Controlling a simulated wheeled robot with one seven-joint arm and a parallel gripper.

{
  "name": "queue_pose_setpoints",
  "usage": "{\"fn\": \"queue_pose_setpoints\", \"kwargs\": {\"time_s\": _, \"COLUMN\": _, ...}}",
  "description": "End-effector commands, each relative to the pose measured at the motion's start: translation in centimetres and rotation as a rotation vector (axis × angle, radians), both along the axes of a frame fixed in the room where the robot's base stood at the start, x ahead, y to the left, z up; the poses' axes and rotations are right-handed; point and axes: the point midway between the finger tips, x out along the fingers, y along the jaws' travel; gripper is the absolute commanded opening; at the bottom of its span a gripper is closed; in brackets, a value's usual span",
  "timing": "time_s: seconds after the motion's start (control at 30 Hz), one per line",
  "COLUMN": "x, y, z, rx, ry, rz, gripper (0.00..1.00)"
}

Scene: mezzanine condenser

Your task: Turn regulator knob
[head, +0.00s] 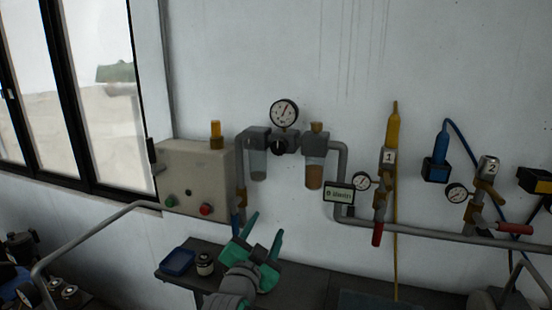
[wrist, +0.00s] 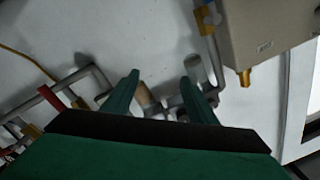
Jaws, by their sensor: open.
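The regulator knob (head: 279,147) is a small dark round knob on the wall-mounted air unit, just below a round white gauge (head: 284,113). It sits between a grey filter bowl (head: 258,165) and an amber bowl (head: 314,177). My green gripper (head: 262,236) is open and empty, below and in front of the unit, apart from the knob. In the wrist view, my two fingers (wrist: 158,86) point toward the unit with a clear gap between them. The grey bowl (wrist: 194,70) shows beside the right finger. The knob cannot be made out clearly there.
A beige control box (head: 195,175) with a green and a red button stands left of the unit. A small display sign (head: 339,194), pipes and valves 1 and 2 are to the right. A bench (head: 305,288) below holds a blue tray (head: 177,262) and a jar (head: 205,264).

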Motion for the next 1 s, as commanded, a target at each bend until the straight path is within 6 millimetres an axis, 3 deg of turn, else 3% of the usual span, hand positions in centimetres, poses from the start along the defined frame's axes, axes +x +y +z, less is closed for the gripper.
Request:
{"fn": "queue_pose_setpoints", "kwargs": {"time_s": 0.03, "x": 0.4, "y": 0.2, "z": 2.6, "rx": 0.039, "ry": -0.019, "rz": -0.009, "gripper": 0.53}}
{"fn": "queue_pose_setpoints", "kwargs": {"time_s": 0.2, "x": 0.9, "y": 0.3, "z": 9.3, "rx": 0.173, "ry": -0.052, "rz": -0.041, "gripper": 0.53}}
{"fn": "queue_pose_setpoints", "kwargs": {"time_s": 0.4, "x": 0.5, "y": 0.5, "z": 15.4, "rx": 0.308, "ry": -0.079, "rz": -0.060, "gripper": 0.53}}
{"fn": "queue_pose_setpoints", "kwargs": {"time_s": 0.53, "x": 0.1, "y": 0.7, "z": 17.6, "rx": 0.363, "ry": -0.085, "rz": -0.066, "gripper": 0.53}}
{"fn": "queue_pose_setpoints", "kwargs": {"time_s": 0.73, "x": 0.6, "y": 0.6, "z": 18.4, "rx": 0.387, "ry": -0.087, "rz": -0.068, "gripper": 0.53}}
{"fn": "queue_pose_setpoints", "kwargs": {"time_s": 1.0, "x": 4.5, "y": -0.8, "z": 18.4, "rx": 0.386, "ry": -0.085, "rz": -0.071, "gripper": 0.53}}
